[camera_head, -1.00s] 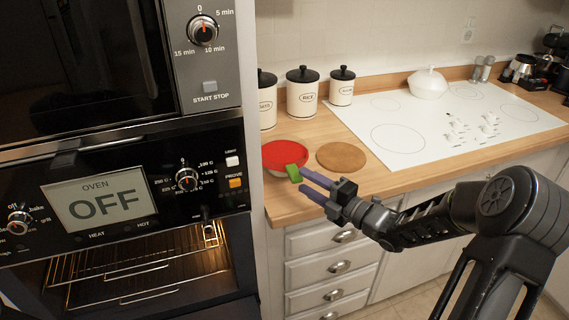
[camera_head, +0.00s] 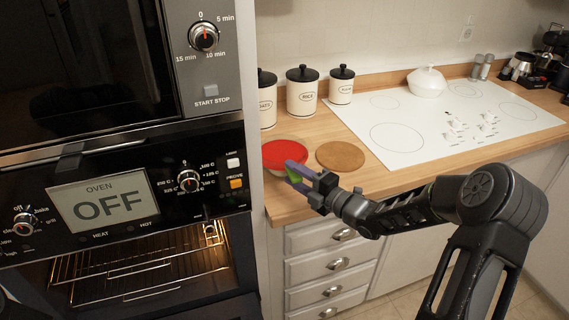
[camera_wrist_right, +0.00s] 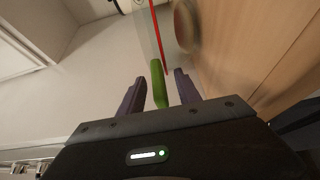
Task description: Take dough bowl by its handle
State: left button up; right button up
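The dough bowl (camera_head: 283,155) sits on the wooden counter next to the oven column; its top shows red. Its green handle (camera_head: 293,176) points toward the front of the counter. My right gripper (camera_head: 297,173) is at the handle, with its purple fingers open. In the right wrist view the green handle (camera_wrist_right: 159,84) lies between the two fingers of the right gripper (camera_wrist_right: 160,82), with a gap visible on both sides. The red surface of the bowl (camera_wrist_right: 157,42) shows there as a thin, edge-on strip. My left gripper is not in view.
A round wooden board (camera_head: 341,155) lies just right of the bowl. Several white canisters (camera_head: 302,97) stand behind. A white cooktop (camera_head: 420,125) fills the counter to the right. The lit oven (camera_head: 135,265) is open at the left, with its racks showing.

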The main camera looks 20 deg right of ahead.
grip_shut()
dwell(0.4)
dwell(0.9)
jog(key=shift+r, duration=0.15)
